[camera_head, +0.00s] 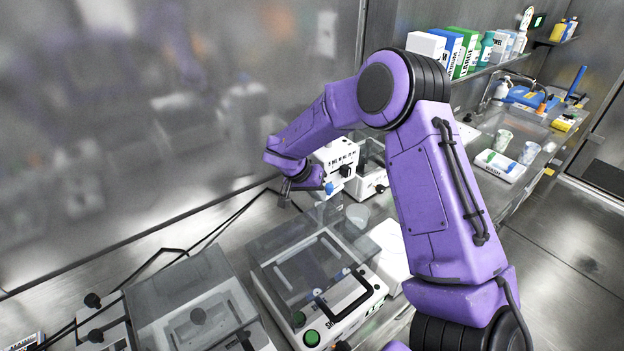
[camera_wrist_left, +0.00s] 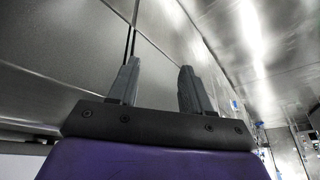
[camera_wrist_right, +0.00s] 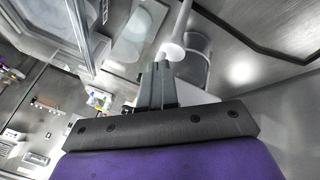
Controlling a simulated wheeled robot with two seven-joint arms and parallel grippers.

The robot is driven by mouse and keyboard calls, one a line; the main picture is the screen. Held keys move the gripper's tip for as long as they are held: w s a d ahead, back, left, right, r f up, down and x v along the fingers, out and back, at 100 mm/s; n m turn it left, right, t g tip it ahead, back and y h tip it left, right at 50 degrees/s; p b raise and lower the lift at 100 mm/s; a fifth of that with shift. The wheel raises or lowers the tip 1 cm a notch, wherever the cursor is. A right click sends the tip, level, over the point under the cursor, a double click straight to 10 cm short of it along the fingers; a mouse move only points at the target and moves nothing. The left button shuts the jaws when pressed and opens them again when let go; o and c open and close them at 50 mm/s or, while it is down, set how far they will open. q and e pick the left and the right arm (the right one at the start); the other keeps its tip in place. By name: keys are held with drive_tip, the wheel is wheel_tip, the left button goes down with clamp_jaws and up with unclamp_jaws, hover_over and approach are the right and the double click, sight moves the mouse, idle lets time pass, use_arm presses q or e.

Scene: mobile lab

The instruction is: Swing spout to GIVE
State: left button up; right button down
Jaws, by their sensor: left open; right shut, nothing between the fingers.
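A white dispenser-like unit (camera_head: 337,157) with dark lettering and a blue tip stands at the metal wall in the head view. My right gripper (camera_head: 289,190) is just left of it, pointing down, partly hidden by its own wrist. In the right wrist view the right gripper (camera_wrist_right: 162,72) is shut and empty. A white tapered piece, apparently the spout (camera_wrist_right: 178,32), has its wide end right at the fingertips; I cannot tell whether they touch. No GIVE mark is readable. My left gripper (camera_wrist_left: 158,85) is open and empty, facing bare metal panels; it is outside the head view.
A clear-lidded machine (camera_head: 320,270) stands in front, with another lidded box (camera_head: 195,305) to its left. A small translucent cup (camera_head: 357,214) stands near the dispenser. A shelf with boxes (camera_head: 455,50) and a white rack (camera_head: 500,165) are to the right. The floor at right is clear.

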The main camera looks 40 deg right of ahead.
use_arm(q)
wheel_tip(320, 180, up, 2)
drive_tip(key=shift+r+p, duration=0.2)
drive_tip(key=shift+p, duration=0.35)
use_arm(e)
drive_tip(key=shift+s+n+t, duration=0.4)
drive_tip(key=shift+s+n, duration=0.25)
drive_tip(key=shift+n, duration=0.25)
use_arm(q)
drive_tip(key=shift+r, duration=0.1)
use_arm(e)
drive_tip(key=shift+w, duration=0.1)
drive_tip(key=shift+w+d+r+p, duration=0.1)
drive_tip(key=shift+w+d+p, duration=0.05)
drive_tip(key=shift+w+p, duration=0.5)
use_arm(q)
drive_tip(key=shift+a+r, duration=0.1)
drive_tip(key=shift+r, duration=0.3)
